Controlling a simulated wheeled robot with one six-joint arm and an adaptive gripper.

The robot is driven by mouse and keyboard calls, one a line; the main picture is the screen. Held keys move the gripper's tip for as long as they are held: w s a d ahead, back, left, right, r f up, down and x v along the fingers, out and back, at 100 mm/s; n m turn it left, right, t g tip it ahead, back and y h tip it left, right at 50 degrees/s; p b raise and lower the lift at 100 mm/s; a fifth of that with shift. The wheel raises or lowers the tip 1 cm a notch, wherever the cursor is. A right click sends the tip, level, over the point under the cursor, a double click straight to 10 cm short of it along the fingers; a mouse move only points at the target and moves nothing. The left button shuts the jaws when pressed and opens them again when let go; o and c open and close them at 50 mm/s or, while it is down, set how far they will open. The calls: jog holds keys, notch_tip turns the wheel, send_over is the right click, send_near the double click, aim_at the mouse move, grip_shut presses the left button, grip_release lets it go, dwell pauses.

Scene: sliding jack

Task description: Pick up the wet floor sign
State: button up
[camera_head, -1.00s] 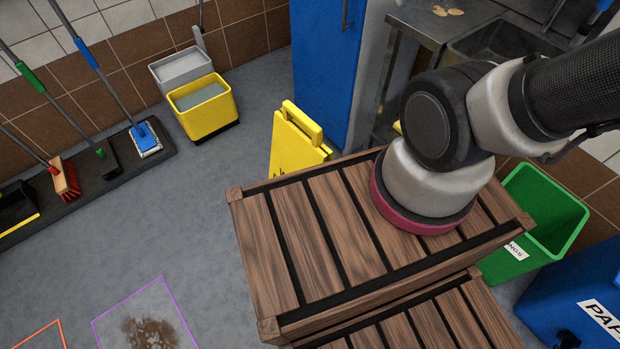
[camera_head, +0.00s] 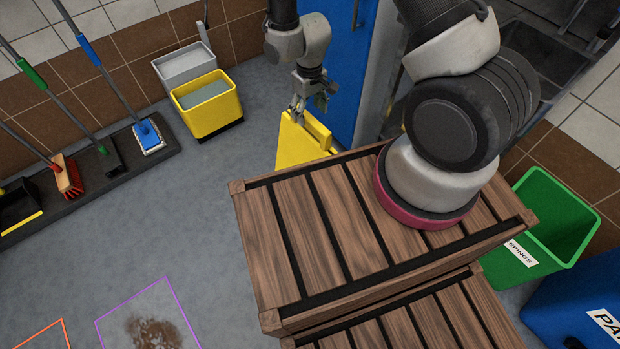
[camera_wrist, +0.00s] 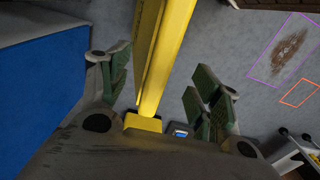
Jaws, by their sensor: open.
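The yellow wet floor sign (camera_head: 300,143) stands on the floor behind the wooden crate, which hides its lower part in the head view. My gripper (camera_head: 309,108) is above the sign's top edge, pointing down. In the wrist view the sign (camera_wrist: 163,50) runs down between the two fingers of my open gripper (camera_wrist: 158,92). There is a gap between the sign and each finger. I cannot tell how deep the sign's top sits between them.
The wooden crate (camera_head: 300,235) fills the foreground. A blue cabinet (camera_head: 347,75) stands close beside the sign. A yellow mop bucket (camera_head: 207,105) is at the wall. A purple-outlined stained patch (camera_head: 150,325) is on the open floor at left. A green bin (camera_head: 550,215) is at right.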

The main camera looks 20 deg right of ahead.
aim_at(310, 131)
notch_tip(310, 131, down, 9)
jog(key=shift+s+d+f, duration=0.1)
jog(key=shift+s+f, duration=0.05)
dwell(0.4)
grip_shut()
